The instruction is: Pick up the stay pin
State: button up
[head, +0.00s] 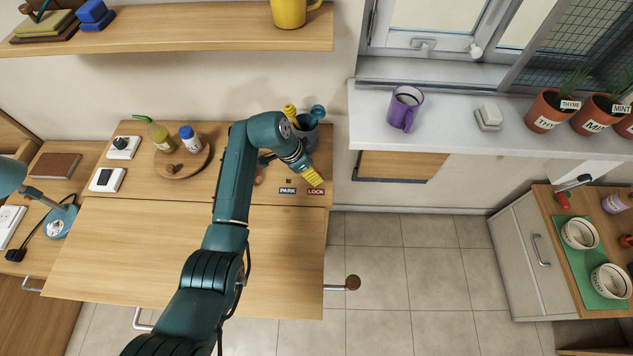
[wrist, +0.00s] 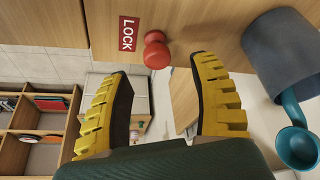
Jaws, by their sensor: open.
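The stay pin, a red knob (wrist: 156,50), stands in the wooden surface beside the red LOCK label (wrist: 128,33) in the wrist view. In the head view I cannot make it out; my gripper covers that spot. My gripper (wrist: 161,72) has yellow ribbed fingers, spread open with nothing between their pads. The pin shows just beyond the fingertips, roughly midway between them, and appears untouched. In the head view my gripper (head: 314,176) is just above the LOCK label (head: 316,191). The PARK label (head: 288,190) lies left of it, with a small dark spot above it.
A grey pot (wrist: 282,55) with a teal utensil (wrist: 297,140) stands close to one finger. A round board (head: 183,165) with bottles lies farther left. The wide wooden panel (head: 150,250) in front is bare. A rod with a brown knob (head: 353,283) sticks out at its right.

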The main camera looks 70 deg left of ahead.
jog(key=b+x, duration=0.1)
jog(key=x, duration=0.1)
jog(key=s+b+x, duration=0.1)
jog(key=x, duration=0.2)
jog(key=shift+d+f, duration=0.2)
jog(key=shift+d, duration=0.05)
jog(key=shift+w+f, duration=0.1)
jog(key=shift+f, duration=0.15)
jog(key=shift+w+a, duration=0.1)
grip_shut()
